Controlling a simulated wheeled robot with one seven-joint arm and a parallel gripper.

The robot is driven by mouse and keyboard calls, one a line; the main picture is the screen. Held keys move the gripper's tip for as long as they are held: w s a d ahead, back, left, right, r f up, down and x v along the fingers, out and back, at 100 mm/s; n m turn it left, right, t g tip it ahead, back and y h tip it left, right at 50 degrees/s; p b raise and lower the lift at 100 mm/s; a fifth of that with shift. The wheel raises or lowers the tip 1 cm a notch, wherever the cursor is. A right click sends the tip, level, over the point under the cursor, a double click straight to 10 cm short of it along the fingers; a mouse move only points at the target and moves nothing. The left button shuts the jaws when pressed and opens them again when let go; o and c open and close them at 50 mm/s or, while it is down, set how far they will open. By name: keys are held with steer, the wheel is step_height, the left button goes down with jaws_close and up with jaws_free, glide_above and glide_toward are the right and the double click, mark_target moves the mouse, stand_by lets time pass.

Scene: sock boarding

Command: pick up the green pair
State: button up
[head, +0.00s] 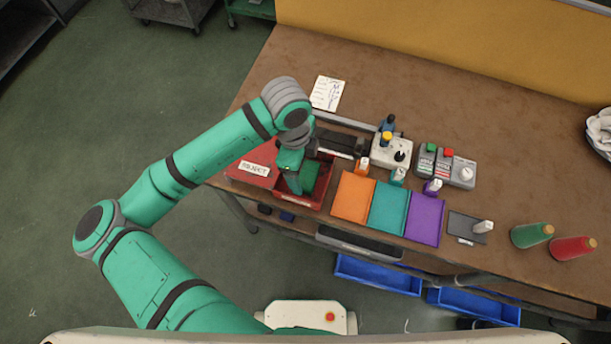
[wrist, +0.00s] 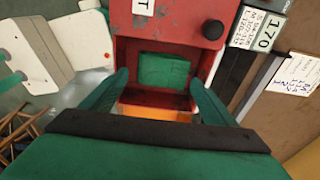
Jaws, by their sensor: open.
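The green pair (head: 312,175) lies in a red bin (head: 318,204) near the table's front left edge. In the wrist view the green pair (wrist: 163,71) shows as a flat green rectangle inside the red bin (wrist: 122,60). My gripper (head: 296,186) is above the bin, its jaws partly covering the pair in the head view. In the wrist view my gripper (wrist: 158,88) is open, with one finger on each side of the pair and nothing between them. I cannot tell the exact height of the fingertips over the pair.
A red surface with a REJECT label (head: 253,168) adjoins the bin on the left. Orange (head: 352,197), teal (head: 388,207) and purple (head: 425,220) panels lie to the right. A joystick box (head: 391,153) and button box (head: 447,165) stand behind them.

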mark_target(306, 176)
steer(key=shift+d+f, duration=0.2)
steer(key=shift+f, duration=1.6)
steer(key=c, duration=0.7)
steer(key=shift+r, duration=0.2)
